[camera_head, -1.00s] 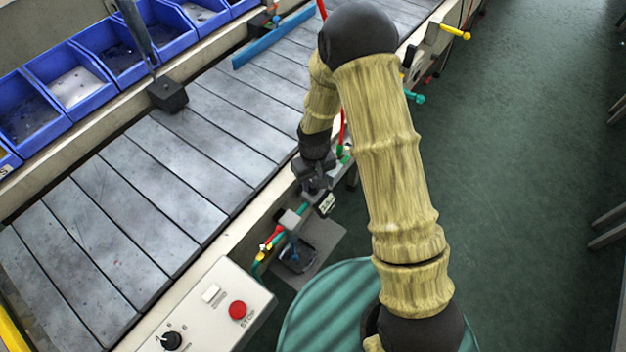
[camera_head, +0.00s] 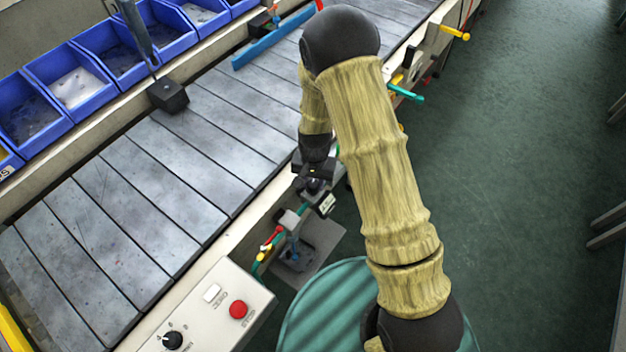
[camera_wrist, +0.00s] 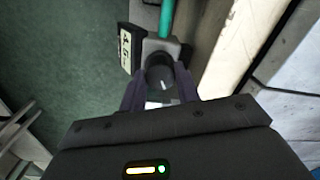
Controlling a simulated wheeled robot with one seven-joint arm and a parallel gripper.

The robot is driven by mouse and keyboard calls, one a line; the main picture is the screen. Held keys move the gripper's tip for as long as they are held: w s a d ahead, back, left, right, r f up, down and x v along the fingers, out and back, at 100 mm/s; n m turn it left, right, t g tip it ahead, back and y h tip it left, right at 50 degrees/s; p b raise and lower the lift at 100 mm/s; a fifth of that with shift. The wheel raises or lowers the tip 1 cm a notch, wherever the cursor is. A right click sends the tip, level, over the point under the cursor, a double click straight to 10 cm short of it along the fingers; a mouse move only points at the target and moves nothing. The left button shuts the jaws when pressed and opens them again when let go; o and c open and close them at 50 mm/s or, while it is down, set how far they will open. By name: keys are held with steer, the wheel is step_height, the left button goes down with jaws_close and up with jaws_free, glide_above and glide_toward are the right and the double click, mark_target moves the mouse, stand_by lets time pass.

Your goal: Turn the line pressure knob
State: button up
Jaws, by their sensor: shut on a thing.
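The line pressure knob (camera_wrist: 160,75) is a dark round knob with a pale pointer mark, on a grey block in the wrist view. My gripper (camera_wrist: 159,93) is shut on it, with one finger on each side. A small display (camera_wrist: 128,48) sits left of the knob; its digits are too small to read surely. A teal pipe (camera_wrist: 167,18) runs from the block. In the head view my gripper (camera_head: 312,190) is at the pump line beside the conveyor's edge, and it hides the knob there. The display (camera_head: 326,204) also shows there.
A control box with a red stop button (camera_head: 238,309) and a black selector knob (camera_head: 172,340) stands at the lower left. The slatted conveyor (camera_head: 150,170) and blue bins (camera_head: 75,80) lie left. Yellow (camera_head: 455,33) and teal (camera_head: 406,93) handles stick out beyond my arm. Green floor is clear at right.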

mark_target(314, 184)
stand_by(0.4)
steer(key=o, duration=1)
step_height(314, 184, up, 18)
steer(key=shift+s+d+f, duration=0.1)
steer(key=shift+f, duration=0.15)
